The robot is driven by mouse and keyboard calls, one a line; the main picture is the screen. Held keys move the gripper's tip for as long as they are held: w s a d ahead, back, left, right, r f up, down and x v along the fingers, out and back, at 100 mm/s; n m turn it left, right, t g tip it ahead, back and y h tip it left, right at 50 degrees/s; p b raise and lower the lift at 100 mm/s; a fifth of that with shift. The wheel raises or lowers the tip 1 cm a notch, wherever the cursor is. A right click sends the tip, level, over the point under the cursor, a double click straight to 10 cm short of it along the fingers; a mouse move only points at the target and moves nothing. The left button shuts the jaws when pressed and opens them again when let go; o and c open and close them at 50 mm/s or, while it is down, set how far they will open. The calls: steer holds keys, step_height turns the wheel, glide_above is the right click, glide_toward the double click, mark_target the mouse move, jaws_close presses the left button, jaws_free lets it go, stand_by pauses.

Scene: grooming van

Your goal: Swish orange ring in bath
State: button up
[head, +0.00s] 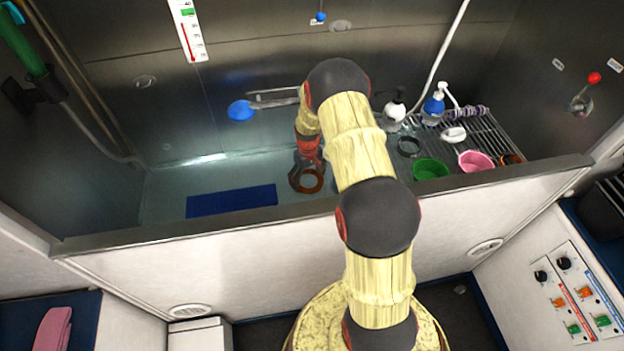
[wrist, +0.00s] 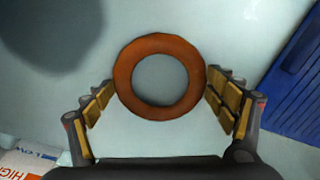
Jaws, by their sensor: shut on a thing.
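The orange ring (wrist: 126,75) is held between the two padded fingers of my gripper (wrist: 160,92) in the wrist view, its hole facing the camera. In the head view my gripper (head: 307,165) reaches down inside the bath (head: 165,195), with the orange ring (head: 312,187) at its fingertips. The bath has a pale floor with a watery look. I cannot tell how deep the ring sits or whether it touches the floor.
A blue mat (head: 232,201) lies on the bath floor left of the ring. The bath's front wall (head: 250,228) runs below my arm. A blue round thing (head: 240,110) is at the back wall.

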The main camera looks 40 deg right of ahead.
steer(key=shift+s+d, duration=0.5)
steer(key=shift+d, duration=0.55)
steer(key=shift+s+d, duration=0.5)
steer(key=shift+d, duration=0.5)
steer(key=shift+s+d, duration=0.5)
steer(key=shift+d, duration=0.55)
steer(key=shift+r, duration=0.15)
steer(key=shift+r+p, duration=3.85)
steer(key=shift+r, duration=2)
steer(key=shift+c, duration=0.2)
step_height(320, 180, up, 16)
steer(key=p, duration=1)
glide_above(326, 183)
steer(key=shift+w, duration=0.1)
